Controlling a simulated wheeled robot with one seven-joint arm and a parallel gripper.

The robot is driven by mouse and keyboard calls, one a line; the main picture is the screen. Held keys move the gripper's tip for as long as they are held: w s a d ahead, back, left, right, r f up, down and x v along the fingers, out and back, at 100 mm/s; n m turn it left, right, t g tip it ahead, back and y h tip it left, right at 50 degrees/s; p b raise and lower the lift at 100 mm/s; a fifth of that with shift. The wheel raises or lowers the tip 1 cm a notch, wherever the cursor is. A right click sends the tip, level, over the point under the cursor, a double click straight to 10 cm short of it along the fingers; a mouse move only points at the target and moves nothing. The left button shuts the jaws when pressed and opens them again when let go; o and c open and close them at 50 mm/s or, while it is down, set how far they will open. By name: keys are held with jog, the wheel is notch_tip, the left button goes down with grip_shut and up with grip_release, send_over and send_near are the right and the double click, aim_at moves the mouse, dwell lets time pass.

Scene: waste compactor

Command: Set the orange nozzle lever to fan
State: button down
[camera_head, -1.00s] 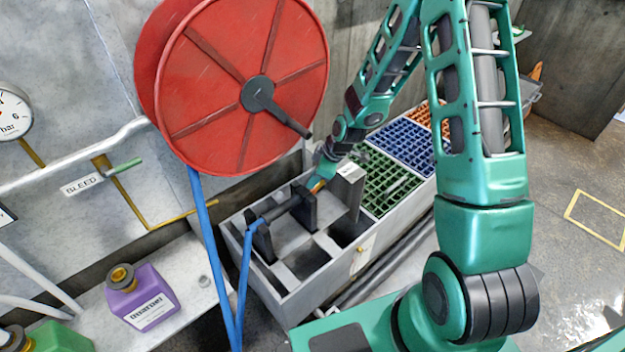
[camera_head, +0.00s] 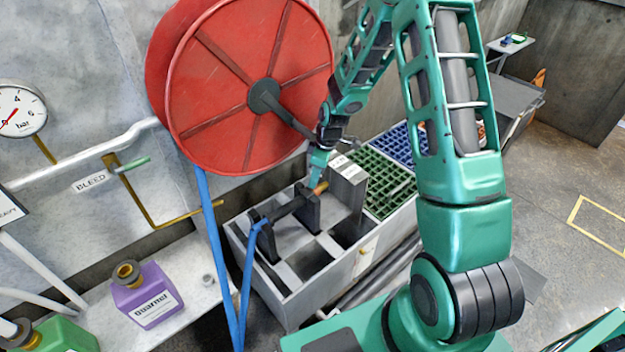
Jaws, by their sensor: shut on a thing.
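The orange nozzle lever (camera_head: 320,187) shows as a small orange piece at the right end of the dark nozzle (camera_head: 285,209). The nozzle rests across dark upright holders (camera_head: 308,212) in a grey bin, with the blue hose (camera_head: 249,275) joined to its left end. My gripper (camera_head: 317,180) reaches down from above and is shut on the lever. Its fingers cover part of the lever, and the lever's exact setting and any markings are too small to read.
A large red hose reel (camera_head: 215,110) with a dark crank stands close to my arm. A grey block (camera_head: 347,185) with a white label is just right of the lever. Green (camera_head: 380,180) and blue grates lie beyond. A purple jug (camera_head: 147,296) stands at lower left.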

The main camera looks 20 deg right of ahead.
jog(key=c, duration=1.8)
grip_release()
jog(key=shift+s, duration=0.1)
